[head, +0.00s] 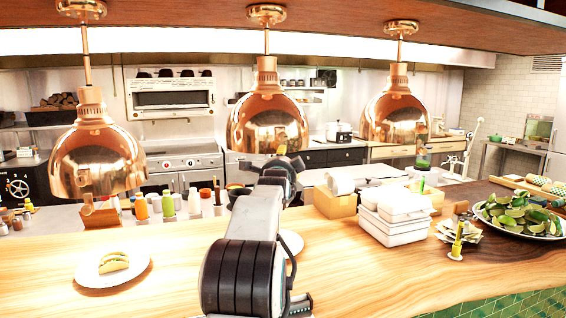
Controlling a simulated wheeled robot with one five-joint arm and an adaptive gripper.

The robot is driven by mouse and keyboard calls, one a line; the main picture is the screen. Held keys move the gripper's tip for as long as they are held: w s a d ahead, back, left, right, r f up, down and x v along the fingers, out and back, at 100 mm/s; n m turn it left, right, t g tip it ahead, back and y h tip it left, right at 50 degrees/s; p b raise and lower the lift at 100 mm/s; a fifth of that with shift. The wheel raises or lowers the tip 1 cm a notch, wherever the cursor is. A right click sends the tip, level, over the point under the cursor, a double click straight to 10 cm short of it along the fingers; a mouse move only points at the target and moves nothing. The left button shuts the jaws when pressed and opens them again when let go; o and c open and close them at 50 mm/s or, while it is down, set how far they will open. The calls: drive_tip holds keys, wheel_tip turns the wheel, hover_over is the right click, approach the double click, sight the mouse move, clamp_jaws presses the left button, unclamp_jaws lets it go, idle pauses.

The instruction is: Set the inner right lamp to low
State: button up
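Three copper dome lamps hang in a row from the wooden overhead: a left one (97,160), a middle one (268,115) and a right one (396,112). With three in view, I cannot tell for sure which is the inner right lamp. My gripper (283,153) is at the end of my raised arm, at the lower rim of the middle lamp in the picture. It is small and partly hidden behind my arm, so finger opening and any contact are unclear. No switch or knob on the middle lamp is clearly visible.
The wooden counter (190,285) spans below the lamps. A partly hidden plate (291,243) lies beside my arm.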

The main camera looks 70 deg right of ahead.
drive_tip(key=shift+o, duration=0.3)
clamp_jaws()
idle(0.3)
drive_tip(key=shift+f, duration=0.1)
